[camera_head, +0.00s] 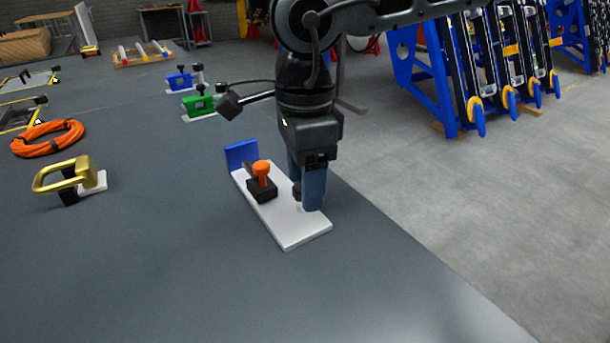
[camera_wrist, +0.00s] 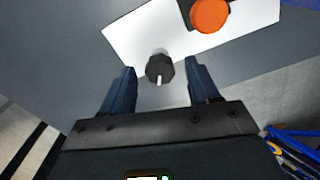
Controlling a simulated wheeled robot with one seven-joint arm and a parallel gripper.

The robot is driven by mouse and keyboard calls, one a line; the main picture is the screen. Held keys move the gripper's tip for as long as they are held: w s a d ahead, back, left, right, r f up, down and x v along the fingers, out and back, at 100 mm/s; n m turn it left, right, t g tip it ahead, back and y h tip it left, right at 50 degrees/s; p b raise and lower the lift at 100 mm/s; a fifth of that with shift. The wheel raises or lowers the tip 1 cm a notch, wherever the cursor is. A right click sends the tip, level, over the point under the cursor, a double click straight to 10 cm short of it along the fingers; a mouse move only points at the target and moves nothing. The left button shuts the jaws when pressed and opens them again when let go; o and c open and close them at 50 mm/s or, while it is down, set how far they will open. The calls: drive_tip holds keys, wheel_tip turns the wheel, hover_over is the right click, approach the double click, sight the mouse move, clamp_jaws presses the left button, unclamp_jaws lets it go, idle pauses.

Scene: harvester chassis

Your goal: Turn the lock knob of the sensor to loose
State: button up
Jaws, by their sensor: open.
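The sensor's white base plate (camera_head: 290,234) lies on the grey table near its right edge. In the wrist view, a black knob with a pale pointer line (camera_wrist: 160,68) sits on the white plate (camera_wrist: 130,35), between my fingers and slightly beyond their tips. An orange-topped button on a black block (camera_head: 262,182) stands on the plate beside my gripper; its orange top also shows in the wrist view (camera_wrist: 210,14). A blue upright piece (camera_head: 241,154) is at the plate's far end. My gripper (camera_head: 306,200) is open, pointing down over the plate. In the head view its fingers mostly hide the knob.
A brass handle (camera_head: 66,176) and a coiled orange hose (camera_head: 47,138) lie to the left. Green (camera_head: 198,103) and blue (camera_head: 180,81) parts stand behind. The table front is clear. A blue rack (camera_head: 430,70) stands on the floor at right.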

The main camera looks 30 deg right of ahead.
drive_tip(key=shift+c, duration=0.2)
drive_tip(key=c, duration=1)
